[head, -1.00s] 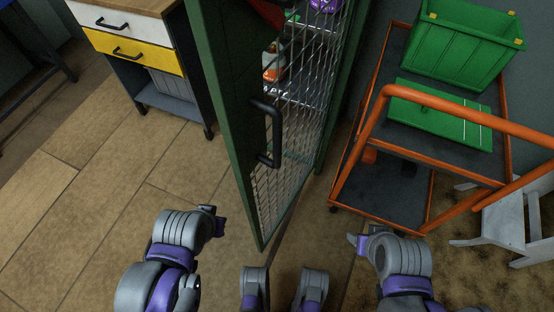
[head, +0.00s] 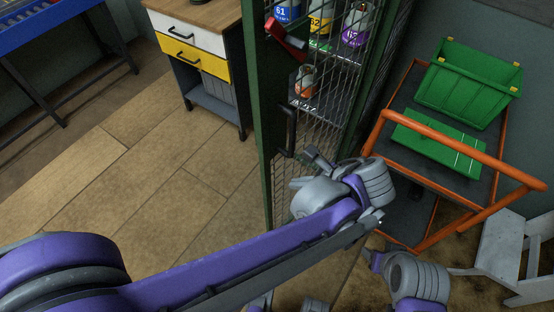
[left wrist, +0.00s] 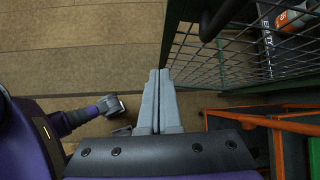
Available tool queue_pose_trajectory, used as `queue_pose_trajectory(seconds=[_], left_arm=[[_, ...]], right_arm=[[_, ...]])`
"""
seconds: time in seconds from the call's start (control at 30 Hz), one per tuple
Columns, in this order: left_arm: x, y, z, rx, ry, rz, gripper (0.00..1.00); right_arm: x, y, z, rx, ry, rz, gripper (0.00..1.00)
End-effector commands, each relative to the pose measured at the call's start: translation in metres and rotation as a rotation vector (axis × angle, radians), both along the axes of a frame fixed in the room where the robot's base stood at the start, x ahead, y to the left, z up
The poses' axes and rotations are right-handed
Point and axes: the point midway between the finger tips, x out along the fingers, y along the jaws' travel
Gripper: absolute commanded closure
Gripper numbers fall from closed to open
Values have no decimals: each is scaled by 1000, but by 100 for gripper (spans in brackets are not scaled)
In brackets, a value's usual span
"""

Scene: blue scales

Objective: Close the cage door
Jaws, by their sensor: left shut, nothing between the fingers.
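The cage door (head: 268,171) has a green frame and wire mesh, and it stands near the middle of the head view. Its black handle (head: 290,131) is upright. A red lever (head: 284,38) sits above the handle. I cannot tell how far open the door is. My left gripper (head: 317,157) is shut and empty, in front of the mesh, right of and below the handle. In the left wrist view, the shut fingers (left wrist: 157,82) point toward the mesh (left wrist: 235,55), and the handle (left wrist: 214,18) is to their upper right. My right gripper (head: 374,257) is low at right, its jaws unclear.
Several bottles (head: 356,25) stand on shelves behind the mesh. An orange-framed cart (head: 455,212) with a green crate (head: 470,85) is close on the right. A drawer cabinet (head: 195,55) stands left; the floor (head: 160,165) there is clear.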

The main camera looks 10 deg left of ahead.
Motion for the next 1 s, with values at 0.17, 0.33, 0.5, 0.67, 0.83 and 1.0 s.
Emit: queue_pose_trajectory(seconds=[0.17,0.33,0.5,0.67,0.83,1.0], left_arm=[[8,-31,24,134,50,-140,100],[12,-25,16,152,58,-153,100],[22,-6,-6,151,58,-149,100],[33,17,-31,149,57,-149,100],[46,40,-47,149,56,-148,100],[56,58,-46,148,56,-151,100]], right_arm=[[1,0,14,0,-4,0,43],[1,0,12,0,-4,0,43],[1,0,10,0,-3,0,43],[1,0,7,0,-2,0,43],[1,0,7,0,-2,0,43],[1,0,9,0,-3,0,43]])
